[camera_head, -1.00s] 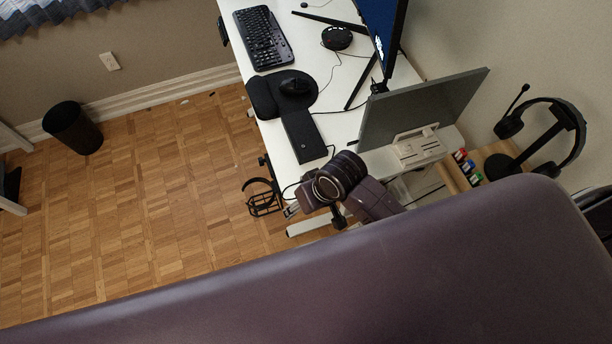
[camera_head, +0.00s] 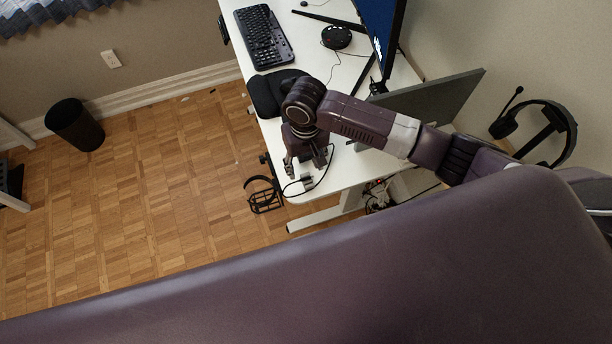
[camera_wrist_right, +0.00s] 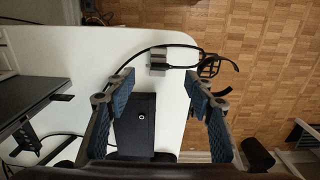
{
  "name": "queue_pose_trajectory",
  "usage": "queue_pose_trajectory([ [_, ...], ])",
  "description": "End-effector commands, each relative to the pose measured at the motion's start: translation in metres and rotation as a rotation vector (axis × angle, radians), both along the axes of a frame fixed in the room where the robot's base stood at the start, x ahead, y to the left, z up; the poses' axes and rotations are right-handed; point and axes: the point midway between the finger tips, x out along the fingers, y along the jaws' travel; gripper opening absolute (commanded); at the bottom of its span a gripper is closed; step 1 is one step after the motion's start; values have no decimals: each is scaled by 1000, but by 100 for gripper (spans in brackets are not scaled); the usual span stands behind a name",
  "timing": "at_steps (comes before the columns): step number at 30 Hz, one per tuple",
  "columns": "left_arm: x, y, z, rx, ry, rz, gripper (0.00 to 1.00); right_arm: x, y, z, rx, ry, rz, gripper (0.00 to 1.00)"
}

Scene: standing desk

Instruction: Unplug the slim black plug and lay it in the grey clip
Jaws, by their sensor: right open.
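My right gripper (camera_head: 307,168) is open and empty above the desk's near end, fingers pointing down. In the right wrist view its blue-padded fingers (camera_wrist_right: 160,82) are spread wide. Beyond the fingertips a small grey block (camera_wrist_right: 157,60), perhaps the grey clip, sits near the desk edge, apart from the fingers. A black cable (camera_wrist_right: 132,56) arcs up to the block and on past the edge; it also shows in the head view (camera_head: 322,179). A black box (camera_wrist_right: 136,118) lies between the fingers in the picture. I cannot make out the slim black plug for certain. My left gripper is not in view.
A black wire basket (camera_head: 265,198) hangs at the desk's (camera_head: 345,172) side. A grey screen (camera_head: 437,100) stands right of the gripper, behind my arm. A keyboard (camera_head: 263,37) lies farther back. Floor at left is open, with a black bin (camera_head: 75,125).

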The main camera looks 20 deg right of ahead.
Motion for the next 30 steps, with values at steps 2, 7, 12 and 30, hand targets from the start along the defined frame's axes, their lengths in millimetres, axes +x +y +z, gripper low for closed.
queue_pose_trajectory([
  [2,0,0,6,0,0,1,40,-1,-3,-8,-3,3,0,49],
  [7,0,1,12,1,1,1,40,-1,-5,-34,-2,2,1,49],
  [12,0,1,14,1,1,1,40,-1,-5,-47,-1,-1,2,49],
  [30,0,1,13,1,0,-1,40,0,-5,-48,0,-2,2,15],
])
